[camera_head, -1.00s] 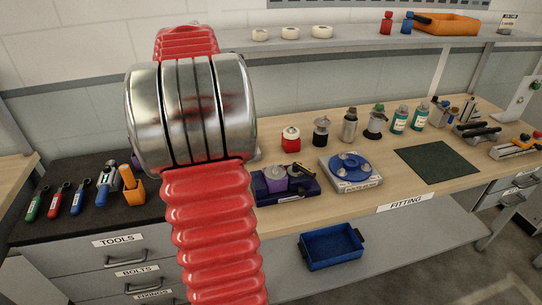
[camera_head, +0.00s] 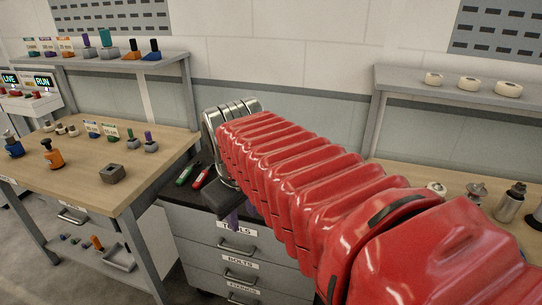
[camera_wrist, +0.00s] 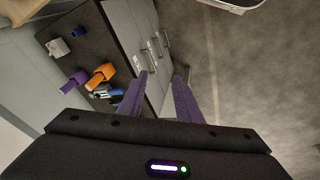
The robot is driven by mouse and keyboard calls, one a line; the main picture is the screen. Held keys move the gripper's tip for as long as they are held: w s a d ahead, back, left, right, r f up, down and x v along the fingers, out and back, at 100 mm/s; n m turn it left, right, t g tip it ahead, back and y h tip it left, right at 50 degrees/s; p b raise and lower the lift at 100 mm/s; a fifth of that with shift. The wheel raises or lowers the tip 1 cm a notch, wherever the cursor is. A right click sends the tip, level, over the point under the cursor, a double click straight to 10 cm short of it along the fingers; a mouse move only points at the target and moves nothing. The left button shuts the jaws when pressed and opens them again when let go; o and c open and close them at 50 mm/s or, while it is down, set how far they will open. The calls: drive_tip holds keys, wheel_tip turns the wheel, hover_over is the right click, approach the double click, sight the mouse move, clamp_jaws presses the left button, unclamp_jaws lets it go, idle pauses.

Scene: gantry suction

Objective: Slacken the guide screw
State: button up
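I cannot pick out the guide screw in any view. My gripper (camera_wrist: 162,80) shows two purple fingers in the wrist view, set apart with nothing between them. It hangs beside the drawer cabinet (camera_wrist: 130,30), near the dark tool top. In the head view my red arm covers most of it. A green-handled tool (camera_head: 187,174) and a red-handled tool (camera_head: 202,178) lie on the cabinet's dark top. In the wrist view an orange holder (camera_wrist: 101,76), a purple item (camera_wrist: 74,81) and blue-handled tools (camera_wrist: 108,93) are on that top, left of my fingers.
A wooden bench (camera_head: 75,165) stands at the left with several small fixtures, including an orange one (camera_head: 53,155) and a grey block (camera_head: 113,173). A shelf (camera_head: 110,59) with coloured items is above it. Another bench is partly hidden behind my arm. The grey floor (camera_wrist: 245,90) is clear.

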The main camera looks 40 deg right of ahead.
drive_tip(key=s+a+f+t+y, duration=0.1)
drive_tip(key=s+a+f, duration=0.1)
drive_tip(key=a, duration=0.4)
drive_tip(key=s+a+f+m+t+y, duration=0.1)
drive_tip(key=s+a+f, duration=0.1)
drive_tip(key=a, duration=0.4)
drive_tip(key=shift+s+a+f, duration=0.15)
drive_tip(key=shift+s+a, duration=0.1)
drive_tip(key=shift+a, duration=0.05)
